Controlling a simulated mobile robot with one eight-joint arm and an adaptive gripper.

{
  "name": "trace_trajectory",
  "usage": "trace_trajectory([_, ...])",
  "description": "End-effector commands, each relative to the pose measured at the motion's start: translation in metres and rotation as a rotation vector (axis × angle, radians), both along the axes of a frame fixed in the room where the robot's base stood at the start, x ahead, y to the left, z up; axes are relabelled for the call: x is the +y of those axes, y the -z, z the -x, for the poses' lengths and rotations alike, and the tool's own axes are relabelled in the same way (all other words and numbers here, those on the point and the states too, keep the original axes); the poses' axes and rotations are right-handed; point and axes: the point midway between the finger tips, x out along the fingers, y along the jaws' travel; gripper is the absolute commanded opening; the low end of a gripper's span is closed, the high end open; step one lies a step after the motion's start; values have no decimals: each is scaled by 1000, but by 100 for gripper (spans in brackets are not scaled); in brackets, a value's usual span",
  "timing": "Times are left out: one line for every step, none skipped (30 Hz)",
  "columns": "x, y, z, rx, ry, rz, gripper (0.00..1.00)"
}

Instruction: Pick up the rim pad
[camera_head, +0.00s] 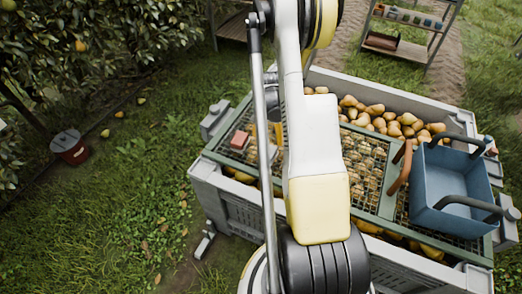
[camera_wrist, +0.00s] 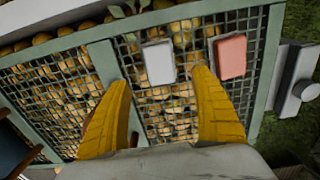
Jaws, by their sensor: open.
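Two small flat blocks lie on the wire mesh lid; I cannot tell for certain which is the rim pad. One is pale grey (camera_wrist: 159,62), the other salmon-pink (camera_wrist: 231,57); the pink block also shows in the head view (camera_head: 240,139). My gripper (camera_wrist: 160,76) is open and empty, its yellow fingers pointing at the mesh. In the wrist view the pale block lies just beyond the gap between the fingertips, and the pink block lies right of the right finger. In the head view my arm hides most of the gripper and the pale block.
The green-framed mesh lid (camera_head: 384,206) lies across a grey bin (camera_head: 240,212) full of pears. A blue basket (camera_head: 452,181) with dark handles stands on its right side, near a brown curved handle (camera_head: 399,166). A red bucket (camera_head: 70,149) stands on the grass at left.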

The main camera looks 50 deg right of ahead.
Motion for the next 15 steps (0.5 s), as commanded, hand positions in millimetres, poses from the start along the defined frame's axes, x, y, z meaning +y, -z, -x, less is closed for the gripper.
trace_trajectory([0, 10, 0, 0, -1, 0, 74])
trace_trajectory([0, 15, 0, 0, -1, 0, 74])
trace_trajectory([0, 22, 0, 0, -2, 1, 74])
trace_trajectory([0, 28, -1, 0, -2, 1, 74])
trace_trajectory([0, 33, -1, 0, -2, 1, 74])
trace_trajectory([0, 39, -1, -1, -2, 1, 74])
trace_trajectory([0, 43, -1, -1, -2, 1, 74])
trace_trajectory([0, 45, -1, -1, -2, 1, 74])
trace_trajectory([0, 48, -1, -1, -3, 1, 74])
trace_trajectory([0, 50, -1, -1, -3, 1, 74])
trace_trajectory([0, 52, -1, -1, -3, 1, 74])
trace_trajectory([0, 55, -1, -1, -3, 1, 74])
trace_trajectory([0, 59, -1, -1, -3, 1, 74])
trace_trajectory([-1, 64, -1, -1, -3, 1, 74])
trace_trajectory([-1, 71, -1, -1, -3, 1, 74])
